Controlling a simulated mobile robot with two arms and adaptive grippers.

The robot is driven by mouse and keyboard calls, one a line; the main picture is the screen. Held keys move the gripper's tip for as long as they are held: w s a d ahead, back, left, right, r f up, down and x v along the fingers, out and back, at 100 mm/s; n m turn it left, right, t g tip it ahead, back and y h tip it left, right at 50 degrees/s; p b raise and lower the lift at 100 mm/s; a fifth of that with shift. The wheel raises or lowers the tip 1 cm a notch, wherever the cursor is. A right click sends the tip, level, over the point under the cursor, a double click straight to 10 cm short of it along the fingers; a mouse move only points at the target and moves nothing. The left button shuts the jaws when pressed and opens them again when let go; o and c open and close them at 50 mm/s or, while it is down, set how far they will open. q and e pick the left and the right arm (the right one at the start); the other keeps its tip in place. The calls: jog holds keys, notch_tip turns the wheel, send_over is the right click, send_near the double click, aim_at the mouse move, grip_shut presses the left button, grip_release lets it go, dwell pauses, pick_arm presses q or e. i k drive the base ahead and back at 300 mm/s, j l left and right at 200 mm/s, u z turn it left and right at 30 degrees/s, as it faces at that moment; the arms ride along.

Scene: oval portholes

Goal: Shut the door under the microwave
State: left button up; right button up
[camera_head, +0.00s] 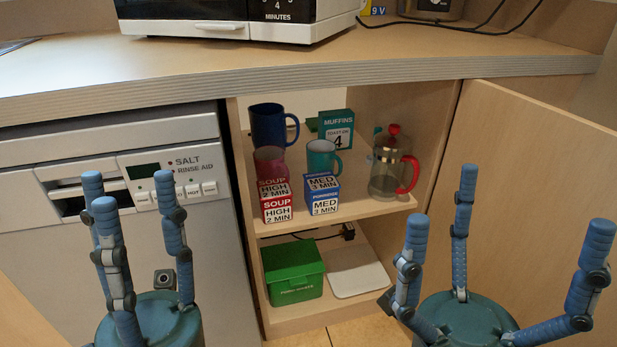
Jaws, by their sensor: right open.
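The microwave (215,25) stands on the counter at the top of the head view, only its lower part showing. Under it is an open cupboard with a wooden shelf (330,213). Its wooden door (530,180) stands swung open at the right, its inner face showing. My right gripper (492,205) is open and empty, fingers spread and pointing up, in front of the door's lower part. It hides some of the door. My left gripper (125,190) is open and empty, fingers pointing up in front of the dishwasher (225,270), left of the cupboard opening.
Mugs, boxes and a cafetiere (388,172) with a red handle stand on the shelf, inside the cupboard. A green box (293,272) and a white flat item (357,272) lie below. The counter edge (300,80) overhangs the opening. A wooden panel (20,322) shows at lower left.

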aim_at(546, 171)
jog(key=k+l+z, duration=0.1)
jog(key=z, duration=0.25)
jog(key=k+l+z, duration=0.1)
jog(key=l+z, duration=0.3)
